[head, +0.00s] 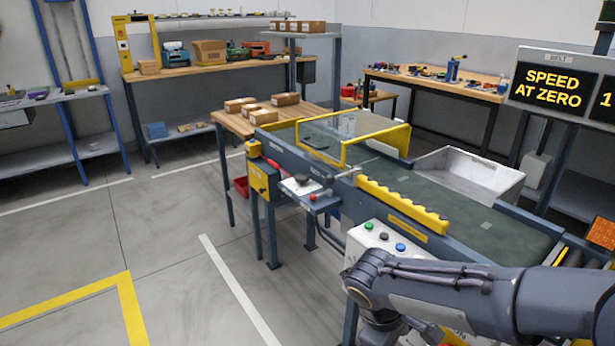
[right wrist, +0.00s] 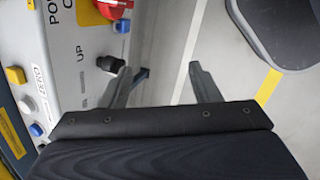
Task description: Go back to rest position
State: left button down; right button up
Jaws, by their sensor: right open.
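My right gripper (right wrist: 162,82) is open, and I see nothing between its fingers in the right wrist view. The grey control box beside the conveyor (right wrist: 65,75) is just left of it, with a black knob, blue buttons and a red part. The left finger looks close to the black knob; I cannot tell whether they touch. In the head view my right arm comes in from the right, in front of the control box (head: 356,236), and hides part of it. The right fingers are not visible there. My left gripper is in neither view.
The conveyor (head: 470,225) has a yellow toothed rail and a clear guard. A sign (head: 553,87) reads "SPEED AT ZERO". A grey bin (head: 470,172) stands behind the belt. A wooden table (head: 232,121) holds several boxes. The floor at left (head: 170,235) is clear.

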jog(key=s+d+r+m+t+y, duration=0.2)
jog(key=s+r+m+y, duration=0.15)
jog(key=s+m, duration=0.35)
jog(key=s+d+r+m+t+y, duration=0.25)
jog(key=s+m+y, duration=0.2)
jog(key=s, duration=0.45)
notch_tip(320, 180, up, 17)
jog(key=p, duration=1.8)
jog(key=shift+w+h, duration=0.15)
jog(key=shift+h, duration=0.15)
jog(key=shift+f, duration=0.15)
